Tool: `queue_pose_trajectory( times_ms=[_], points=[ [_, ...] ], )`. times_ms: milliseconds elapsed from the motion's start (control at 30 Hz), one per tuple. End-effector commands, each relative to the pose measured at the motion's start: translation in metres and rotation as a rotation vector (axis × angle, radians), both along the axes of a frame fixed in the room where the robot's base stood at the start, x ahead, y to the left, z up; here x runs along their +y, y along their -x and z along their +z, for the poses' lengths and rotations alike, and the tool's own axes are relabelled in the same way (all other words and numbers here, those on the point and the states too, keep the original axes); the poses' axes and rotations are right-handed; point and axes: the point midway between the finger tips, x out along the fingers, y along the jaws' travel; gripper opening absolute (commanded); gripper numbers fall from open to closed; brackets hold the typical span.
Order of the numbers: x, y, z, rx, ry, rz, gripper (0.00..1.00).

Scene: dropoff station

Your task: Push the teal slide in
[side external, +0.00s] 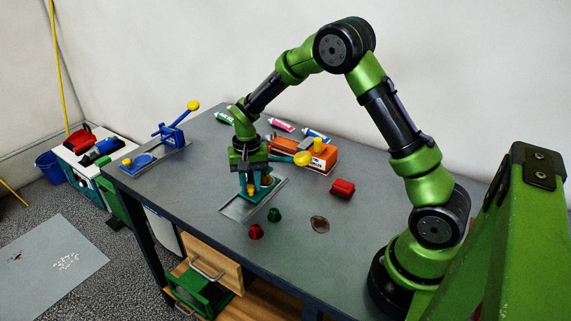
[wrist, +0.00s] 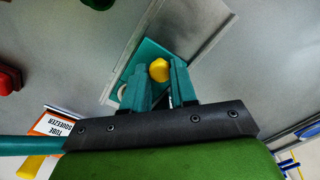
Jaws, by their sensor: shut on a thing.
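The teal slide (wrist: 147,51) is a flat plate on a grey metal track (wrist: 198,45), with a yellow knob (wrist: 159,70) standing on it. In the side external view the slide (side external: 270,195) sits partway along the track (side external: 236,210), with bare track at the near left end. My gripper (side external: 256,187) is directly above the slide, pointing down. In the wrist view the two teal fingers of my gripper (wrist: 161,86) stand on either side of the yellow knob, shut on it. The fingers hide part of the slide.
An orange tube squeezer (side external: 318,160) with a teal lever and yellow ball (side external: 303,158) stands close behind my gripper. A red block (side external: 342,188), red knob (side external: 256,231), green knob (side external: 274,215) and brown disc (side external: 320,224) lie nearby. A blue lever device (side external: 172,135) stands far left.

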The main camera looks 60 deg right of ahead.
Motion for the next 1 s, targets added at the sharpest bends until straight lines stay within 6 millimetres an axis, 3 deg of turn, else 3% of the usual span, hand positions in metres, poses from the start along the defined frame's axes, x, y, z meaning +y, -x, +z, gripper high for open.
queue_pose_trajectory(
  times_ms=[300,333,500,800,1000],
  points=[
    [-0.008,-0.001,0.001,-0.004,0.008,-0.002,0.00],
    [-0.008,-0.001,0.001,-0.004,0.008,-0.002,0.30],
    [-0.007,-0.001,0.001,-0.004,0.008,-0.001,0.52],
    [-0.005,0.000,0.003,-0.002,0.004,0.000,0.52],
    [-0.005,-0.001,0.029,-0.007,0.004,0.000,0.52]
  ],
)
